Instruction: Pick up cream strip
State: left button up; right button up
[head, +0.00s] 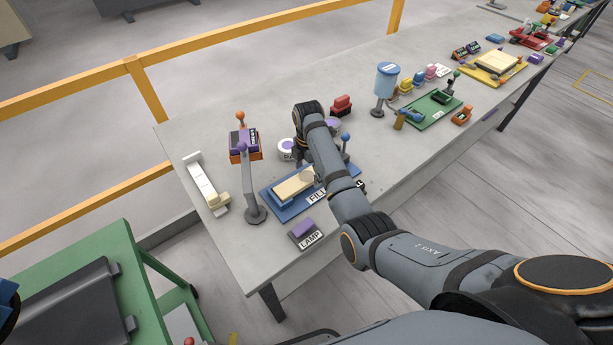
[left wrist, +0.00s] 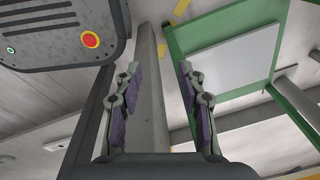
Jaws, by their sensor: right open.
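A cream strip (head: 293,187) lies on a blue board (head: 276,204) with a label, near the left end of the bench. A longer white strip-shaped piece (head: 200,178) with a cream block on its near end lies farther left. My right gripper (head: 304,165) is open, close to the right end of the cream strip on the board. My arm partly hides it, so I cannot tell whether it touches the strip. My left gripper (left wrist: 159,68) is open and empty in the left wrist view, away from the bench top.
A grey post with a purple ball (head: 246,180) stands left of the board. An orange-and-purple box (head: 244,146), a white round pot (head: 287,149) and a purple LAMP block (head: 304,232) are close by. A green cart (head: 130,262) stands at lower left.

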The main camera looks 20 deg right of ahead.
aim_at(310, 179)
jog(key=shift+f, duration=0.25)
jog(key=c, duration=1.6)
jog(key=shift+r, duration=0.1)
jog(key=shift+c, duration=0.2)
jog(key=shift+w+r, duration=0.1)
jog(key=shift+r, duration=0.15)
jog(key=r, duration=0.1)
jog(key=s+r, duration=0.1)
jog(key=r, duration=0.2)
jog(key=shift+s+r, duration=0.25)
jog(key=shift+s, duration=0.15)
jog(key=s+d+r+p, duration=0.1)
jog(key=s+r+p, duration=0.6)
jog(key=s+p, duration=0.4)
jog(key=shift+s+r+p, duration=0.35)
jog(key=shift+s+r, duration=0.05)
jog(key=shift+s, duration=0.25)
